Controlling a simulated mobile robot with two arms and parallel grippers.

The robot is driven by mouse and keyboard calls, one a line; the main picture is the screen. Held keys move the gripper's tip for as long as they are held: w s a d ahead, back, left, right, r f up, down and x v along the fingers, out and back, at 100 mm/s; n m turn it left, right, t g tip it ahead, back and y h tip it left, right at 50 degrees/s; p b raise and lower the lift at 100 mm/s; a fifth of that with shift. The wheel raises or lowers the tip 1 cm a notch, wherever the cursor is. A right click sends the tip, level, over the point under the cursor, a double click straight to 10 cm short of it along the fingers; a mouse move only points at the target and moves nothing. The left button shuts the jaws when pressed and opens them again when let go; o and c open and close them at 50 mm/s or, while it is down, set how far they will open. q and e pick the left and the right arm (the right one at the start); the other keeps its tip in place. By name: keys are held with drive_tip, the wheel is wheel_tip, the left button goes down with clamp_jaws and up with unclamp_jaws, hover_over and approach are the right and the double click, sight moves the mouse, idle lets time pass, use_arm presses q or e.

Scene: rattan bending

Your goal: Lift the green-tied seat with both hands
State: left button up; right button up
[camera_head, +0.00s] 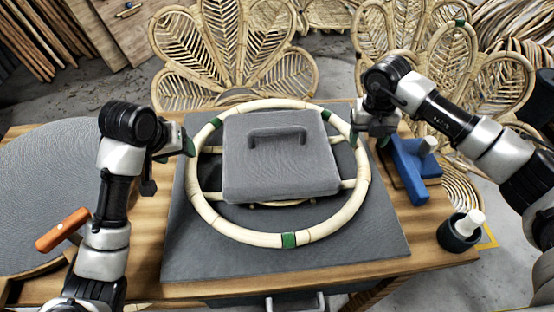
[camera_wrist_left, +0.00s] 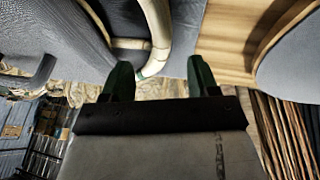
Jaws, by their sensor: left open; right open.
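The seat is a pale rattan ring (camera_head: 250,237) with several green ties, such as the green tie at its front (camera_head: 288,240). It lies on the dark grey mat (camera_head: 200,255). A grey block with a handle (camera_head: 280,165) rests over its middle and hides part of its crossbars. My left gripper (camera_head: 175,150) is open at the ring's left side; the left wrist view shows its fingers apart, with the ring's curve (camera_wrist_left: 158,35) just beyond the fingertips. I cannot tell if they touch. My right gripper (camera_head: 369,138) is open by the ring's upper right side.
A blue tool (camera_head: 412,165) and a dark cup with a white bottle (camera_head: 460,230) stand on the table's right. An orange-handled tool (camera_head: 62,230) and a round grey panel (camera_head: 40,190) are at left. Rattan chair backs (camera_head: 235,45) stand behind.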

sight(190, 160)
use_arm(q)
drive_tip(key=x, duration=0.9)
drive_tip(key=shift+w+f, duration=0.1)
drive_tip(key=shift+f, duration=0.1)
use_arm(e)
wheel_tip(190, 160, down, 9)
drive_tip(key=shift+f, duration=0.2)
use_arm(q)
clamp_jaws()
use_arm(e)
clamp_jaws()
use_arm(q)
drive_tip(key=shift+r, duration=0.15)
use_arm(e)
drive_tip(key=shift+r, duration=0.1)
